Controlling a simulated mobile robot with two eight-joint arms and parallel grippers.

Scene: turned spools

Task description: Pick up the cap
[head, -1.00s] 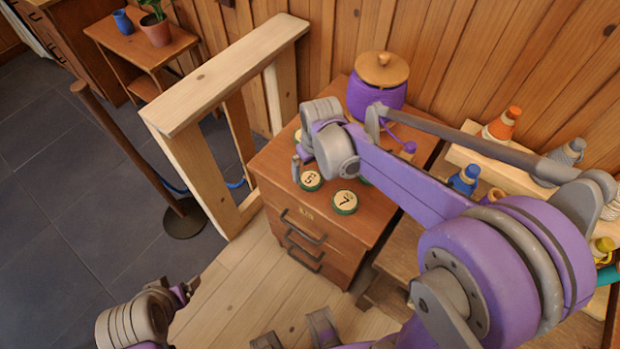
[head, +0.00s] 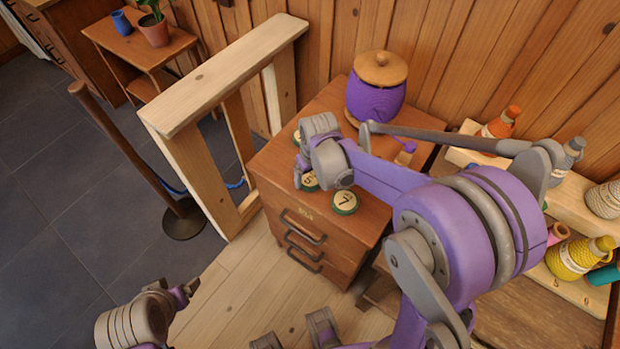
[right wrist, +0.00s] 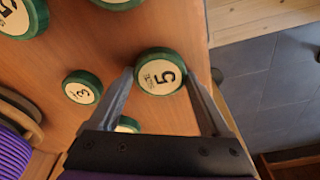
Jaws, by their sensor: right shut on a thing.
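Several round caps with green rims and cream numbered faces lie on the wooden drawer cabinet (head: 318,222). In the right wrist view a cap marked 5 (right wrist: 160,74) sits between the fingertips of my right gripper (right wrist: 159,76), which is shut on it near the cabinet's edge. I cannot tell if it is clear of the top. A cap marked 3 (right wrist: 82,87) lies beside it, and another cap (right wrist: 127,124) is partly hidden by the gripper. In the head view a cap marked 7 (head: 345,202) lies near the front. My left gripper (head: 184,292) is low, away from the cabinet; its opening is unclear.
A purple jar with a wooden lid (head: 377,88) stands at the cabinet's back. A pale wooden frame (head: 190,150) and a post (head: 125,145) stand to the left. A shelf at right holds spools, including a yellow one (head: 575,258). The floor at left is open.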

